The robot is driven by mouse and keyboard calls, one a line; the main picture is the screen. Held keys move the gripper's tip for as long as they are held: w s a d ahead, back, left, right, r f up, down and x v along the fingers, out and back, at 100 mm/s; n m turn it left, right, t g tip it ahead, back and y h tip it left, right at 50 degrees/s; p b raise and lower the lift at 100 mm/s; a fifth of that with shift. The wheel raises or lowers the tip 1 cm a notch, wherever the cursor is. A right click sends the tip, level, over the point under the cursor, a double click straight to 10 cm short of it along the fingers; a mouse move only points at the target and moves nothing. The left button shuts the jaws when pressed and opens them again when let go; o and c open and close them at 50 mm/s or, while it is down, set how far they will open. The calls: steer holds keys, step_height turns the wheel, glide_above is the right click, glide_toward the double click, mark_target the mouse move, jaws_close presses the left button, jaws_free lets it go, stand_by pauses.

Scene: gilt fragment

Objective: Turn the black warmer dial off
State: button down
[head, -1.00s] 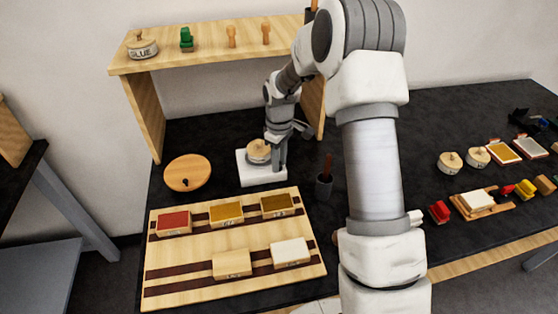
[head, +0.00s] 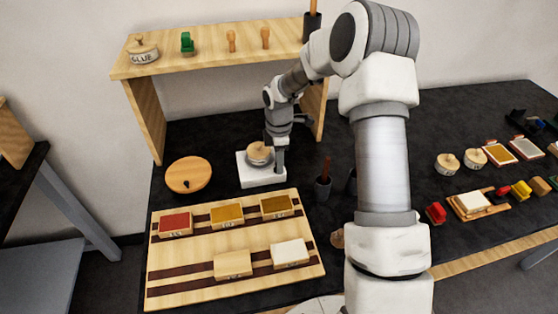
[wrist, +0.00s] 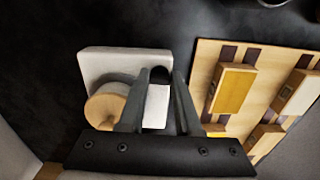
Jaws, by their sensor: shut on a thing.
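The white warmer (head: 262,179) stands on the black table behind the wooden board, and it also shows in the wrist view (wrist: 98,62). A lidded pot with a wooden top (head: 259,152) sits on it; its round lid (wrist: 105,106) is left of my fingers in the wrist view. The black dial (wrist: 160,75) is on the warmer near its right side, between my fingertips. My gripper (wrist: 161,80) points down over the warmer and is shut on the dial. In the head view my gripper (head: 279,168) hides the dial, so its setting cannot be read.
A wooden board (head: 190,264) with several coloured blocks lies in front. A round wooden disc (head: 200,178) is left of the warmer. A dark cup (head: 323,187) with a brown handle stands close on the right. A wooden shelf (head: 205,60) rises behind.

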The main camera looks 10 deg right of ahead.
steer(key=shift+n, duration=0.3)
steer(key=c, duration=0.6)
jaws_free()
step_height(320, 180, up, 18)
steer(key=shift+f+p, duration=0.25)
steer(key=shift+p, duration=0.05)
